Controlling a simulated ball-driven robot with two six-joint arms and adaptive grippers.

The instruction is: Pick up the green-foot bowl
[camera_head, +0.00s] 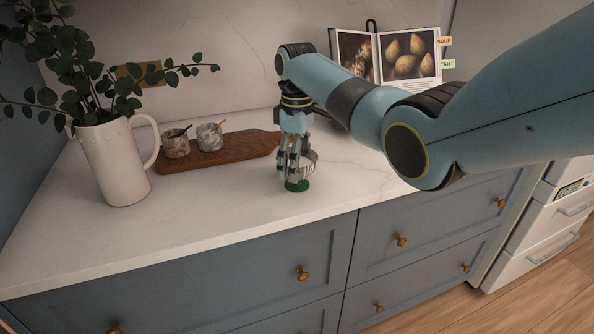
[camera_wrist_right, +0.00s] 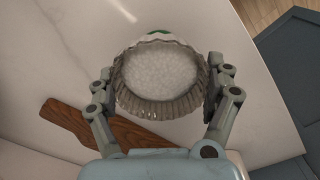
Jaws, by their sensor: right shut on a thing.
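The green-foot bowl (camera_head: 310,160) has a ribbed pale wall and a green foot (camera_head: 297,186) that shows low under my right gripper. My right gripper (camera_head: 293,165) points down over the counter and is shut on the bowl. In the right wrist view the bowl (camera_wrist_right: 160,98) sits between the two fingers of the gripper (camera_wrist_right: 160,82), one on each side. Its speckled white inside faces the camera, with a bit of green at its far edge. Whether the foot touches the counter is hard to tell. My left gripper is not in view.
A wooden board (camera_head: 236,148) with two small stone pots (camera_head: 210,138) lies behind, to the left. A white jug (camera_head: 118,165) with leafy stems stands at left. An open cookbook (camera_head: 388,58) stands at the back. The counter (camera_head: 215,205) is clear in front, above blue drawers (camera_head: 420,235).

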